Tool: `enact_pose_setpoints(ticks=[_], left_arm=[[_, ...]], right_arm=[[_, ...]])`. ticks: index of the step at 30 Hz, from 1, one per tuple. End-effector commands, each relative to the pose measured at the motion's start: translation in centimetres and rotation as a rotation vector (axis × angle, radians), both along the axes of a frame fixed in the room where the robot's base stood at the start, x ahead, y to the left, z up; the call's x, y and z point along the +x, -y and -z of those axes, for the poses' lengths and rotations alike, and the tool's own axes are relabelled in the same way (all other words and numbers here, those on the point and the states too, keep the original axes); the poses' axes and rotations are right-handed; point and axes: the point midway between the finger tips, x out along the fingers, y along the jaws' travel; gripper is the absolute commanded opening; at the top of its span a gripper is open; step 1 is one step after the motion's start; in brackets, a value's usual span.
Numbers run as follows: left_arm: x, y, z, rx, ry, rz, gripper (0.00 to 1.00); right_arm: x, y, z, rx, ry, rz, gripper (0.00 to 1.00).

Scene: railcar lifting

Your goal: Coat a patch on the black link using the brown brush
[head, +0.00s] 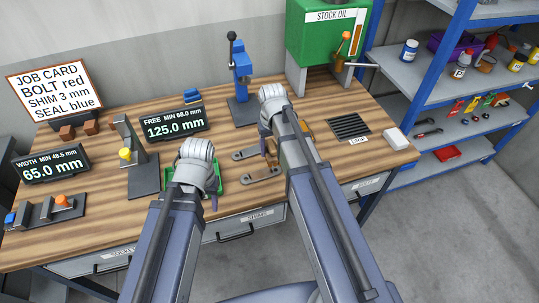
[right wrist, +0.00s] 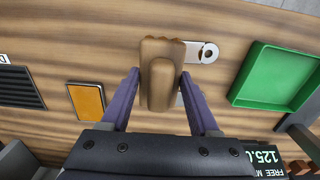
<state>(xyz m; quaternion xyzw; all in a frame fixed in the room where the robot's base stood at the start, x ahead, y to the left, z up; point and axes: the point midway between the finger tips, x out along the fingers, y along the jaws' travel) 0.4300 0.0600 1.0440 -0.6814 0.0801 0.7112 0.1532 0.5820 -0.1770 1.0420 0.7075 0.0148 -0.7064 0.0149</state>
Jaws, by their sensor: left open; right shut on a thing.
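A brown brush (right wrist: 160,72) is held in my right gripper (right wrist: 160,100), whose two fingers close on its sides. In the head view only a little of the brush (head: 271,157) shows beside my right arm. Two flat grey links with holes, an upper one (head: 246,154) and a lower one (head: 262,174), lie on the table by the brush. Neither looks clearly black. In the right wrist view the brush partly covers a link (right wrist: 203,53); I cannot tell whether they touch. My left gripper (head: 210,192) is open over the green tray (head: 219,180), its fingers mostly hidden.
An orange pad (right wrist: 87,100) lies beside the brush, and a black grate (head: 349,127) further right. A blue press (head: 241,80) and a green stock oil tank (head: 322,42) stand behind. A grey stand (head: 143,178) is left of the tray.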

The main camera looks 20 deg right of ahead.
Motion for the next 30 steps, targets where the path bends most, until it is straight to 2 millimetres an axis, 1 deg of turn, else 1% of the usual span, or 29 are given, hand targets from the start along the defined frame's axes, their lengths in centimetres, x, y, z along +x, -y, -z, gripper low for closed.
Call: enact_pose_setpoints(ticks=[1, 5, 11, 30], left_arm=[[0.0, 0.0, 0.7, 0.0, 0.0, 0.001, 0.5], [0.0, 0.0, 0.6, 0.0, 0.0, 0.001, 0.5], [0.0, 0.0, 1.4, 0.0, 0.0, 0.001, 0.5], [0.0, 0.0, 7.2, 0.0, 0.0, -0.001, 0.5]], right_arm=[[0.0, 0.0, 0.7, 0.0, 0.0, 0.0, 0.1], [0.0, 0.0, 0.6, 0.0, 0.0, 0.0, 0.1], [0.0, 0.0, 1.4, 0.0, 0.0, 0.0, 0.1], [-0.1, 0.1, 7.2, 0.0, 0.0, 0.0, 0.1]])
